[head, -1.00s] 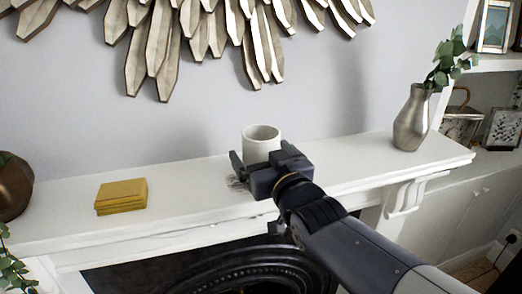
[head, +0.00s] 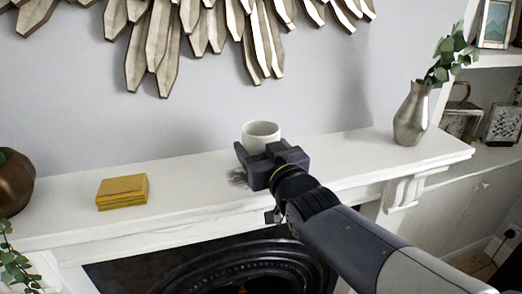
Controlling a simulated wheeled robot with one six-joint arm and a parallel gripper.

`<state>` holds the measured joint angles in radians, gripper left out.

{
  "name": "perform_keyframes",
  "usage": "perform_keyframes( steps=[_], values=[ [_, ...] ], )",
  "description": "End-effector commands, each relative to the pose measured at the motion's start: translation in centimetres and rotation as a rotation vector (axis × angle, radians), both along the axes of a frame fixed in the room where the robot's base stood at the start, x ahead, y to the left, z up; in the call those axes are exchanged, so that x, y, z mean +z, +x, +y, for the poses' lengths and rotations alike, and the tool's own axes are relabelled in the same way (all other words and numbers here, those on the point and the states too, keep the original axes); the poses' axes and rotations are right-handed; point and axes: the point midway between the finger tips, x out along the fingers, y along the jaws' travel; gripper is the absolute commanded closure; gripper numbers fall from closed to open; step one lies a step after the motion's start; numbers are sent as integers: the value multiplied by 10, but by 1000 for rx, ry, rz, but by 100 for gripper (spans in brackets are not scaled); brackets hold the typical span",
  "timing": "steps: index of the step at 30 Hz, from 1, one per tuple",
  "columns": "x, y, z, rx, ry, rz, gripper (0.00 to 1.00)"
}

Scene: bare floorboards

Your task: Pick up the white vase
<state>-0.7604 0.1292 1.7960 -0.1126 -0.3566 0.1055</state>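The white vase (head: 260,131) is a plain, pale cylinder with an open top. It stands upright on the white mantelpiece near the wall, at the middle of the head view. My gripper (head: 259,149) is in front of it and hides its lower part. The fingers look spread apart, one near the vase's left side and one near its right side. I cannot tell whether either finger touches the vase.
A yellow block stack (head: 122,191) lies left on the mantelpiece (head: 190,187). A copper pot (head: 14,184) stands at the far left. A silver vase with leaves (head: 411,115) stands at the right. A wooden wall decoration (head: 200,30) hangs above.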

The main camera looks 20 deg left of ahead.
Motion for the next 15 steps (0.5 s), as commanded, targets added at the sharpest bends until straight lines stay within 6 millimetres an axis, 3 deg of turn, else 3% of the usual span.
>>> perform_keyframes(
  steps=[4, 11, 15],
  values=[
    [0, 0, 0, 0, 0, 0, 64],
    [2, 0, 0, 0, 2, -2, 64],
    [15, 0, 0, 1, 4, -6, 64]
  ],
)
